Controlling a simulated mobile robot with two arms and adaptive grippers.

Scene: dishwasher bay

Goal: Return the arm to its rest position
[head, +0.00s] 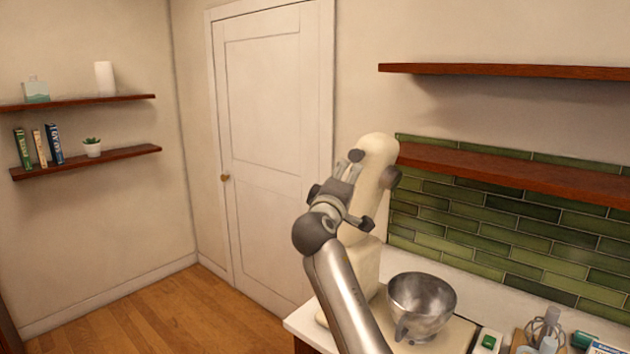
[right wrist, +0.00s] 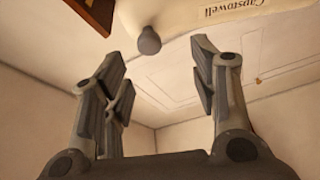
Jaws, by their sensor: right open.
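My right arm rises from the bottom of the head view. Its gripper (head: 343,182) is in front of the cream stand mixer (head: 380,150), overlapping the mixer's head in the picture. In the right wrist view the gripper (right wrist: 160,55) has its two fingers wide apart with nothing between them. The cream mixer (right wrist: 200,22) shows beyond the fingertips, with a label and a round grey knob. I cannot tell whether the gripper touches the mixer. My left gripper is not in view.
A metal bowl (head: 422,300) sits by the mixer on the white counter (head: 470,282). Small items crowd the counter's right end. Wooden shelves (head: 500,168) jut from the wall above. A white door (head: 275,130) stands behind, with open wooden floor (head: 190,310) at left.

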